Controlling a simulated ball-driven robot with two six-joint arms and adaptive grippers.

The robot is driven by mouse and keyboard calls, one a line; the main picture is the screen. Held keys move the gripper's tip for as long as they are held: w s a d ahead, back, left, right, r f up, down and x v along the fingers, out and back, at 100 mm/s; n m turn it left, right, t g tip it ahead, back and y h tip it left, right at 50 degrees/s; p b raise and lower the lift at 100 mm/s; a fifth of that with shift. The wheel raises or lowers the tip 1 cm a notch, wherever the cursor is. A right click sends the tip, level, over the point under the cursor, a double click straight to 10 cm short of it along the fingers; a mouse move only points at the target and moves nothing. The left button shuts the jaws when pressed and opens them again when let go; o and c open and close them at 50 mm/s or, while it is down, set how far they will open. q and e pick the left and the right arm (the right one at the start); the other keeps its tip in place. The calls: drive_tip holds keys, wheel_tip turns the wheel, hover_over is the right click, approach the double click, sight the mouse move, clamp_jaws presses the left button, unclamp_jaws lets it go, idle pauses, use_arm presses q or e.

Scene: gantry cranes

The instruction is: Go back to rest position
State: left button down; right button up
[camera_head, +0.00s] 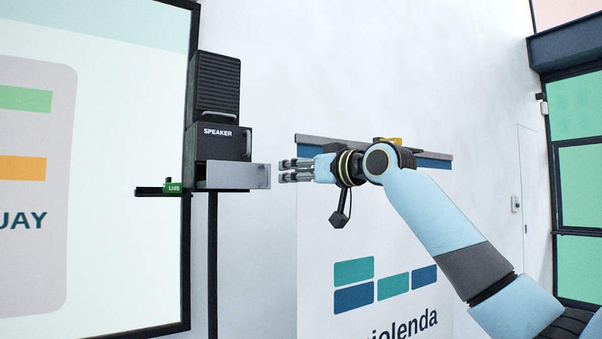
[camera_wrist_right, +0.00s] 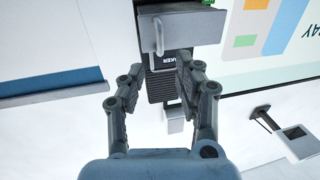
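My right gripper (camera_head: 283,170) reaches in from the right in the head view, its fingers pointing left at a grey drawer (camera_head: 236,176) under a black box marked SPEAKER (camera_head: 218,141). In the right wrist view my right gripper (camera_wrist_right: 160,80) has its fingers spread apart with nothing held between them. The drawer front and its handle (camera_wrist_right: 158,36) show beyond the fingertips, apparently with a small gap. My left gripper is not in view.
A black ribbed speaker (camera_head: 216,85) tops the stand, with a small green item (camera_head: 173,187) on a ledge at left. A large framed screen (camera_head: 100,120) is behind. A white counter (camera_head: 330,260) with a yellow object (camera_head: 388,141) stands behind my right arm.

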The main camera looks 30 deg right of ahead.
drive_tip(key=shift+v, duration=0.85)
wheel_tip(320, 180, down, 36)
drive_tip(key=s+m+g+h+b, duration=0.1)
drive_tip(key=m+g+b, duration=0.2)
drive_tip(key=g+b, duration=0.3)
drive_tip(key=s+f+m+g+h+b, duration=0.1)
drive_tip(key=s+f+g+b, duration=0.35)
drive_tip(key=f, duration=1.15)
drive_tip(key=s+f+m+t+h+b, duration=0.1)
drive_tip(key=s+f, duration=0.7)
drive_tip(key=f, duration=0.8)
drive_tip(key=s+f+g+h+b, duration=0.1)
drive_tip(key=s+f+g+b, duration=0.3)
drive_tip(key=s+f, duration=1.65)
drive_tip(key=s+a+f+n+g+b, duration=0.1)
drive_tip(key=s+a+f, duration=0.1)
drive_tip(key=s+f, duration=0.5)
drive_tip(key=s+a+f+n+g+b, duration=0.1)
drive_tip(key=s+f, duration=0.7)
drive_tip(key=s, duration=1.2)
drive_tip(key=shift+s+a+n+g+h, duration=0.3)
drive_tip(key=shift+a+n+g+h, duration=0.15)
drive_tip(key=shift+g, duration=0.2)
